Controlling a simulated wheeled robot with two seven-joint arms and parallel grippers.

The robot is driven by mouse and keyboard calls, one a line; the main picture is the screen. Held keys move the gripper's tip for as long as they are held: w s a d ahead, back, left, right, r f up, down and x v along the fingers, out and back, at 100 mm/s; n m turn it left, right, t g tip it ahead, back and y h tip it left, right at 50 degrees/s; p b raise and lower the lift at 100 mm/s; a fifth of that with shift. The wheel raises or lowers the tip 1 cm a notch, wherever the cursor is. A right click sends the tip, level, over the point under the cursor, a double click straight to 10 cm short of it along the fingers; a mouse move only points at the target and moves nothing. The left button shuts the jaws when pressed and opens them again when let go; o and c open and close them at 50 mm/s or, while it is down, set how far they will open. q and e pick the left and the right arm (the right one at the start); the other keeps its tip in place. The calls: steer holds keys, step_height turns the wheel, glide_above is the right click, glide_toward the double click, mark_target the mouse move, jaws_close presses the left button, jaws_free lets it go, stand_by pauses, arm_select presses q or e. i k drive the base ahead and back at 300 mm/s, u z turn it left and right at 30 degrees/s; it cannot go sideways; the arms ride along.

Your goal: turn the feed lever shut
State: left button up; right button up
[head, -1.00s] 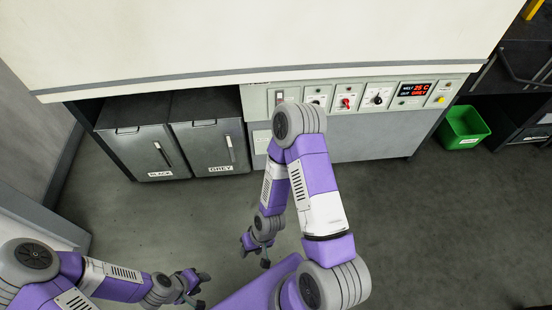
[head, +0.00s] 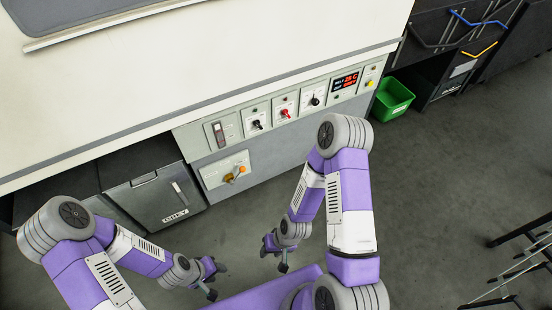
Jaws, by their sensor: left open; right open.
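My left gripper (head: 217,281) is open and empty over the floor, below the plate in the picture. My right gripper (head: 273,259) is open and empty, below and right of the plate. Both are apart from the lever.
A control panel (head: 268,124) above the plate has a rocker switch, black and red knobs, a red display (head: 345,80) and a yellow button. A dark bin (head: 158,197) stands left of the plate. A green bin (head: 393,98) is at right. The floor in front is clear.

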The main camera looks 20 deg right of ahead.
mark_target(243, 169)
steer(key=z, duration=0.2)
steer(key=i, duration=1)
steer(key=u, duration=0.35)
